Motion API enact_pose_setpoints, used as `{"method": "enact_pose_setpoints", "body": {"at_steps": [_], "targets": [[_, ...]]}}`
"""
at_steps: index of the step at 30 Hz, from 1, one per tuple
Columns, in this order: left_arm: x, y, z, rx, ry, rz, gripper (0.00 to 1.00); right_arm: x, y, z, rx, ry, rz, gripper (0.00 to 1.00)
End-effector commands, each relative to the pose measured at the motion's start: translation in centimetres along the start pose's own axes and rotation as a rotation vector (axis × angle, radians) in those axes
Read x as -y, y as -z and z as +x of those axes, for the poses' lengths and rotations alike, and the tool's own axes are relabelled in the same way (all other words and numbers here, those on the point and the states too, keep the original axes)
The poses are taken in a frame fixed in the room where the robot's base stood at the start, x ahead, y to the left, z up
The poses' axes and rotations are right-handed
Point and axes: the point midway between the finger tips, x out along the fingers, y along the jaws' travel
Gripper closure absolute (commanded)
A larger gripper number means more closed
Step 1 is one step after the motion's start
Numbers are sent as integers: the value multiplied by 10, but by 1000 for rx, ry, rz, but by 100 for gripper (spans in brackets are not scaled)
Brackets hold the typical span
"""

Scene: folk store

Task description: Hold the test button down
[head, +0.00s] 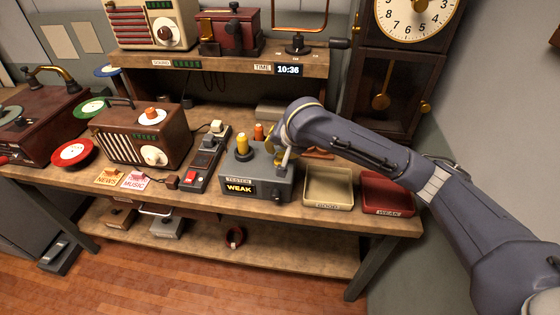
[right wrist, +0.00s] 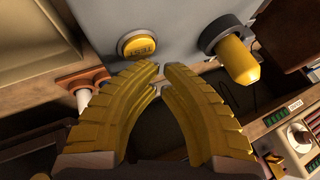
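The grey tester (head: 262,190) stands on the workbench with its display reading WEAK. A yellow cylinder (head: 242,144) stands upright in a dark socket on its top; it also shows in the right wrist view (right wrist: 240,62). The round yellow test button (right wrist: 138,46) shows in the right wrist view, lettered TEST; in the head view my gripper hides it. My right gripper (right wrist: 161,68) has its yellow fingertips brought together, empty, close beside the button's edge. I cannot tell whether they touch it. In the head view the right gripper (head: 284,154) is over the tester's right side. My left gripper is not in view.
A beige tray (head: 328,202) and a red tray labelled WEAK (head: 386,207) sit right of the tester. A switch strip (head: 206,160) and a brown radio (head: 133,147) stand left. An orange cylinder (head: 259,131) is behind. A shelf (head: 210,64) crosses above.

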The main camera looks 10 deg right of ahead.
Motion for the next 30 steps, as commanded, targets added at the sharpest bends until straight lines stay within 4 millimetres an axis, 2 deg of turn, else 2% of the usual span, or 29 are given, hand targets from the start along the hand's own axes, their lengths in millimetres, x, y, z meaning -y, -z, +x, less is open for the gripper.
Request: {"method": "enact_pose_setpoints", "body": {"at_steps": [13, 30], "targets": [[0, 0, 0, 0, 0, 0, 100, 2, 2, -4, 0, 1, 0, 100], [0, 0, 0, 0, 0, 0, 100, 20, 21, -38, -1, 1, 0, 100]]}}
